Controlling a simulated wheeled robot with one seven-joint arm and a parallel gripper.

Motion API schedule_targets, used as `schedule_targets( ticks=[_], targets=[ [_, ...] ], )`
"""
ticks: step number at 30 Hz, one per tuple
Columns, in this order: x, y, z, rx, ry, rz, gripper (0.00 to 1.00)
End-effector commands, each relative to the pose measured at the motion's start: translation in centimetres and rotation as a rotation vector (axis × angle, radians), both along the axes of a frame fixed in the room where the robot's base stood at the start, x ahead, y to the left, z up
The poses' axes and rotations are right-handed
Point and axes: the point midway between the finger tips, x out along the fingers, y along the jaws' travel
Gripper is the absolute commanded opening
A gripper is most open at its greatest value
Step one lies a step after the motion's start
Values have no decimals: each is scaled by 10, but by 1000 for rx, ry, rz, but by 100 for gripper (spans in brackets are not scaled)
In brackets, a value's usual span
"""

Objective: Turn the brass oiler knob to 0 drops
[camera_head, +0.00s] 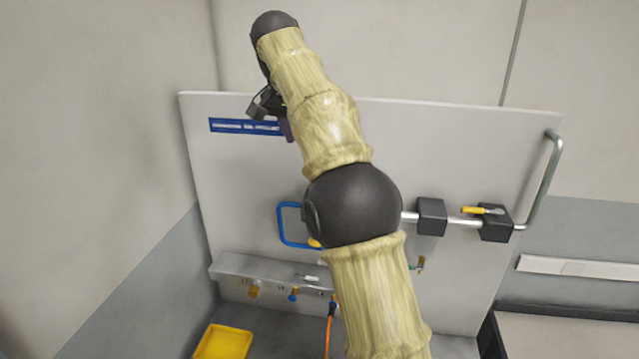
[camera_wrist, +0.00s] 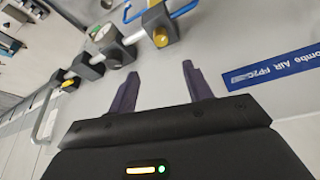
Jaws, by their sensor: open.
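A round brass-yellow knob (camera_wrist: 160,37) shows on a dark block on the pipe in the wrist view. In the head view a small yellow part (camera_head: 314,242) beside my arm may be the same knob, mostly hidden by the arm. No drop scale can be read, so I cannot tell the knob's setting. My gripper (camera_wrist: 155,75) is open, with two dark fingers spread and nothing between them. In the head view my gripper (camera_head: 287,128) is near the top left of the panel, by the blue label and above the knob.
The white panel (camera_head: 480,150) carries a blue label (camera_head: 230,125), a blue handle (camera_head: 282,226) and a pipe with dark blocks (camera_head: 431,216). A yellow lever (camera_head: 470,209) sits at right. Below are a metal ledge (camera_head: 240,266) with fittings, an orange hose (camera_head: 328,335) and a yellow tray (camera_head: 205,345).

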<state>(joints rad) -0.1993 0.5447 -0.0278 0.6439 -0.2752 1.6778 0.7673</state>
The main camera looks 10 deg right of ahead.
Motion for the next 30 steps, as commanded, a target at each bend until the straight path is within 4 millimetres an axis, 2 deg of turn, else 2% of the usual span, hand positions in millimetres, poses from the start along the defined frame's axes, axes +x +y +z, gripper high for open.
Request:
schedule_targets(
  ticks=[3,21,26,30],
  targets=[
    [6,-5,-22,-1,3,0,50],
    [36,-28,-113,0,5,2,50],
    [42,-31,-130,1,3,4,50],
    [44,-32,-135,1,0,4,50]
  ],
)
